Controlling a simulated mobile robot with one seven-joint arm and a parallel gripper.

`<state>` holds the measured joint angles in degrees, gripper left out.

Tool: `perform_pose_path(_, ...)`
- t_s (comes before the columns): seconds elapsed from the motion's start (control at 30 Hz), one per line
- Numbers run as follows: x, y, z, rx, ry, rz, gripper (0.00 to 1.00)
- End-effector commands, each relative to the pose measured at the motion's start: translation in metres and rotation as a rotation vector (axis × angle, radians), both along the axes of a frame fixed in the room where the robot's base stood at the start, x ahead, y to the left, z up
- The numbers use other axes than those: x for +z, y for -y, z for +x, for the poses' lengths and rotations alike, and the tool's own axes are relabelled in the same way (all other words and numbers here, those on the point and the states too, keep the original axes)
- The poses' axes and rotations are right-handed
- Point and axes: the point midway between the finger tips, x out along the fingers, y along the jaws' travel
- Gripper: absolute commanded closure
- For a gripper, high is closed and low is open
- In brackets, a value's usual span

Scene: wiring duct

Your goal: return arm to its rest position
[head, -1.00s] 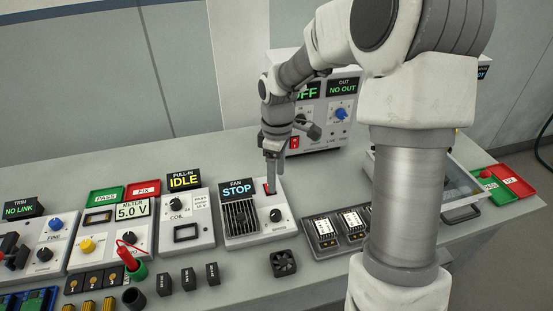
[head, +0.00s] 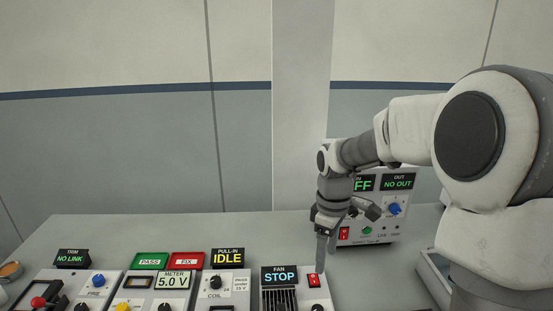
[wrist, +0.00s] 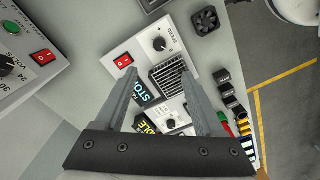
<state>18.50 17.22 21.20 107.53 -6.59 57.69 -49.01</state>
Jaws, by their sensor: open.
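My gripper (head: 322,250) is at the end of my arm, pointing down above the fan unit (head: 317,296), near its red rocker switch (head: 315,280). In the wrist view the gripper (wrist: 158,88) has its two fingers wide apart with nothing between them. Past the fingers lie the fan unit with its "STOP" display (wrist: 146,92), grille and speed knob, and the red switch (wrist: 124,60) beside the left fingertip. Whether a fingertip touches the unit cannot be told.
A power supply (head: 368,228) showing "OFF" and "NO OUT" stands behind my gripper. Left are the pull-in unit (head: 228,284), the 5.0 V meter (head: 175,281), a green PASS tray (head: 149,261) and a red FIX tray (head: 187,261). A black fan (wrist: 205,21) lies beside the fan unit.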

Motion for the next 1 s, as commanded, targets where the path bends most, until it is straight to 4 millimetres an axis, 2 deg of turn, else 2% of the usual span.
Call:
perform_pose_path(0.2,0.047,-0.001,-0.040,-0.183,0.106,-0.058,0.29)
perform_pose_path(0.5,0.094,-0.001,-0.107,-0.487,0.275,-0.039,0.29)
perform_pose_path(0.8,0.113,-0.001,-0.172,-0.778,0.417,0.095,0.29)
perform_pose_path(1.0,0.112,-0.002,-0.198,-0.901,0.460,0.187,0.29)
